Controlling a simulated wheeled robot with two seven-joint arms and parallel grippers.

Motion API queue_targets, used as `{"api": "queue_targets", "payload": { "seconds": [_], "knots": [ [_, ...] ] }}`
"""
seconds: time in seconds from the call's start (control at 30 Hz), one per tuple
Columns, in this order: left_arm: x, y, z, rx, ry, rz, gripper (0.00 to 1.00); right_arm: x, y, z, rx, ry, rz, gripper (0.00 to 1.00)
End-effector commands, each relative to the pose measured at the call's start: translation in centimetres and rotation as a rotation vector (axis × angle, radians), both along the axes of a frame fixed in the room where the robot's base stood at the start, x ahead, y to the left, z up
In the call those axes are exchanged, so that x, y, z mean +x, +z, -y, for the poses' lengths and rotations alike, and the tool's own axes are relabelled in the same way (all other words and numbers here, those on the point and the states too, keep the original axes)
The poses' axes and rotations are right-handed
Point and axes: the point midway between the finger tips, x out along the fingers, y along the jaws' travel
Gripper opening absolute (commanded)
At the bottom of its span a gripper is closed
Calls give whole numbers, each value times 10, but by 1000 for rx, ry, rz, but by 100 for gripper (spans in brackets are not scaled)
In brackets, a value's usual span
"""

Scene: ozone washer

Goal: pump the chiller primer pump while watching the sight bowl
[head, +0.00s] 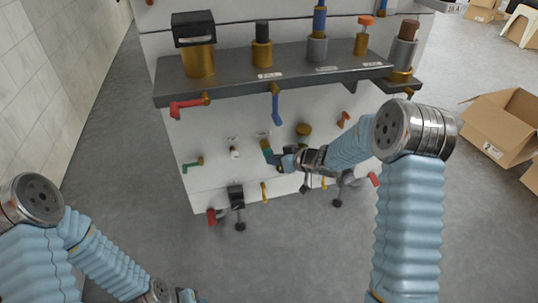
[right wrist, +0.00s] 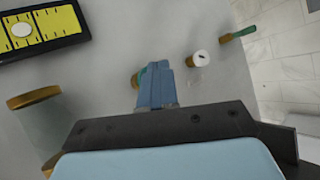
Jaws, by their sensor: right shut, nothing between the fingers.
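A small teal and brass handle (head: 266,146), which may be the primer pump's, sticks out of the white front panel below the shelf. My right gripper (head: 279,161) is shut and empty, with its tips close beside this handle; I cannot tell whether they touch. In the right wrist view the blue fingers (right wrist: 156,85) are together, and a teal piece (right wrist: 141,77) shows partly behind them. A brass-capped clear cylinder (right wrist: 36,97), perhaps the sight bowl, stands to the left there; its brass cap (head: 303,129) shows in the head view. My left gripper (head: 185,296) is low, mostly cut off by the bottom edge.
A dark shelf (head: 270,74) juts out above, bearing several brass and dark fittings. A red lever (head: 188,107) and blue lever (head: 275,105) hang below it. A white knob (head: 234,151) and green lever (head: 192,164) are to the left. Open cardboard box (head: 500,130) at right.

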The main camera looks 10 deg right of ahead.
Motion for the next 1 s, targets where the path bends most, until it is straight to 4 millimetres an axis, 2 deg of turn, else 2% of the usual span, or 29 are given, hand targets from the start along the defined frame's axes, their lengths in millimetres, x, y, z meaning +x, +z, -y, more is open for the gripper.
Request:
{"api": "queue_targets", "payload": {
  "seconds": [1.0],
  "knots": [
    [0,9,0,0,0,0,54,13,2,-1,0,0,2,0]
  ]
}}
